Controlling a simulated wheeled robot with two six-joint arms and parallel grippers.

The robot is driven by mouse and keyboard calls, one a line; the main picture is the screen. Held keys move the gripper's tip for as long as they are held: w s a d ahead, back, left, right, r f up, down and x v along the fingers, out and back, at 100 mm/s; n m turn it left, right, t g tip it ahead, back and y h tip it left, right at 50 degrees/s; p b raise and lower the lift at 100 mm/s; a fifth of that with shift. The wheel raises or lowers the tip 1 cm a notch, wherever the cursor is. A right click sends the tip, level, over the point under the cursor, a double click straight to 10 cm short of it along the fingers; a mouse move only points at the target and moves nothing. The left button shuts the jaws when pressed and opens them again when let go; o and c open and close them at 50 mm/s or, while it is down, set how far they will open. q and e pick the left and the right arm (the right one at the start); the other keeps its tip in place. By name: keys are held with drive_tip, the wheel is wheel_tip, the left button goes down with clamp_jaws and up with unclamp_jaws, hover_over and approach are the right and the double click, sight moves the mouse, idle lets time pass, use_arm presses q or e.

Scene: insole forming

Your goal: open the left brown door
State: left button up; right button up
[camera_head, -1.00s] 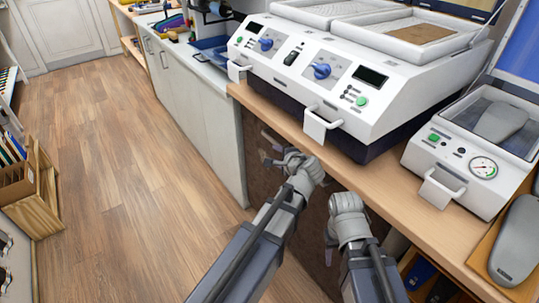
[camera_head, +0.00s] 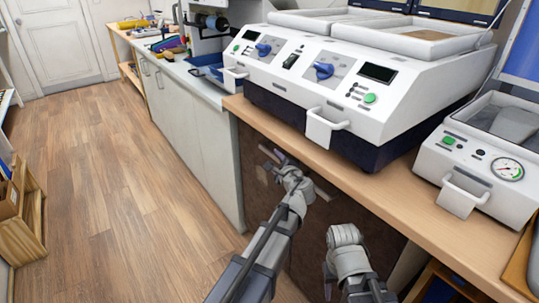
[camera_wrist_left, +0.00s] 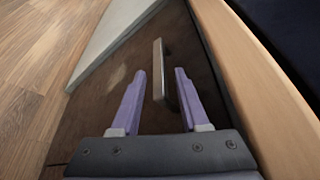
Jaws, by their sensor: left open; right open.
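The left brown door (camera_head: 254,206) is the dark brown panel under the wooden counter, and it looks shut. It also fills the middle of the left wrist view (camera_wrist_left: 103,100). Its metal bar handle (camera_wrist_left: 158,70) shows there. My left gripper (camera_head: 273,161) is at the door's upper part. In the left wrist view its purple fingers (camera_wrist_left: 159,78) are open, one on each side of the handle, with gaps beside the bar. My right gripper (camera_head: 333,275) hangs lower right, in front of the brown front; its fingers are mostly hidden by its wrist.
The wooden counter (camera_head: 390,198) overhangs the door and carries a white machine (camera_head: 345,95) and a smaller unit with a gauge (camera_head: 480,165). A pale cabinet (camera_head: 190,130) adjoins at left. The wooden floor (camera_head: 110,200) is clear.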

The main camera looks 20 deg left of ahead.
sight(271, 154)
use_arm(q)
drive_tip(key=b+x, duration=0.1)
drive_tip(key=x, duration=0.5)
drive_tip(key=shift+w+a+f, duration=0.1)
drive_tip(key=shift+w, duration=0.1)
drive_tip(key=shift+c, duration=0.3)
clamp_jaws()
idle(0.8)
